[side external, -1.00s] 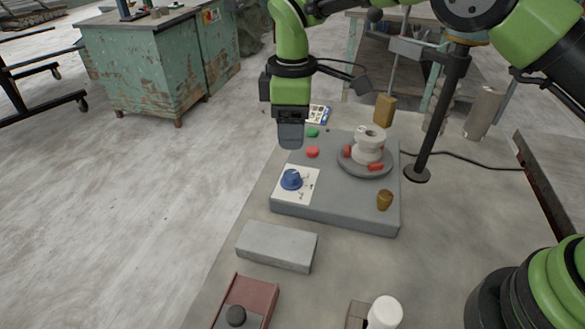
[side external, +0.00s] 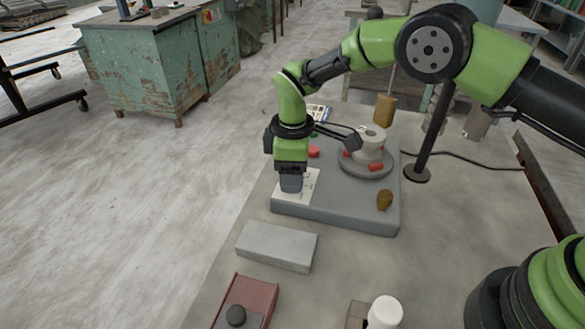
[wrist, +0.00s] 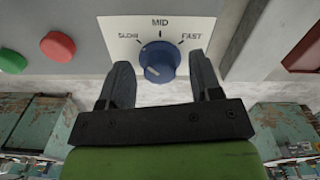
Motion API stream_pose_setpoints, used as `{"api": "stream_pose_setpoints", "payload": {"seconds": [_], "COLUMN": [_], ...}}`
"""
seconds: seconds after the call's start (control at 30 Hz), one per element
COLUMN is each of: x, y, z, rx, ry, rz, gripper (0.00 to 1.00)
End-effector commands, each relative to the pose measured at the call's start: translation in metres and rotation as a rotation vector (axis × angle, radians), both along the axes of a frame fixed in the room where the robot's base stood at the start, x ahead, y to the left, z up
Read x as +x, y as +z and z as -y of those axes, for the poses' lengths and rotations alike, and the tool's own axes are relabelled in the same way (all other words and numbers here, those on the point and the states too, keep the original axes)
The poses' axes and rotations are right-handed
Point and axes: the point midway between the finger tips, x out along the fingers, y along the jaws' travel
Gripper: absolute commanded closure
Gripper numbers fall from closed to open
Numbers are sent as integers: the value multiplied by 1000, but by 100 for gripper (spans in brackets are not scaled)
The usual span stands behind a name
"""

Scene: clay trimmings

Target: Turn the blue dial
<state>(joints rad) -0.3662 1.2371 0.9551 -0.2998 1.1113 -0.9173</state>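The blue dial (wrist: 160,60) sits on a white panel (wrist: 118,26) marked SLOW at left, MID at top and FAST at right. A small white mark on the dial shows at its lower left, on the SLOW side. My gripper (wrist: 160,64) is open, with one finger on each side of the dial and a visible gap on both sides. In the side external view my gripper (side external: 291,188) is down over the white panel (side external: 308,187) and hides the dial.
A red button (wrist: 57,46) and a green button (wrist: 12,60) are left of the dial in the wrist view. The grey base (side external: 340,212) also carries a turntable (side external: 350,167) with white clay and red pieces. A grey block (side external: 277,246) lies in front.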

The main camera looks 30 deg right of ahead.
Motion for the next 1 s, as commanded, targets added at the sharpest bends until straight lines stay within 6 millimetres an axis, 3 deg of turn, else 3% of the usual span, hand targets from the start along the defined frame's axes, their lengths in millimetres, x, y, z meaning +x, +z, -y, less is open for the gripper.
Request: {"api": "stream_pose_setpoints", "payload": {"seconds": [0.03,0.2,0.63,1.0], "x": [0,0,0,0], "y": [0,0,1,1], "z": [0,0,0,-1], "rx": [0,0,0,-1], "ry": [0,0,-78,-375], "rz": [0,0,-1,-1], "gripper": [53,90,90,90]}}
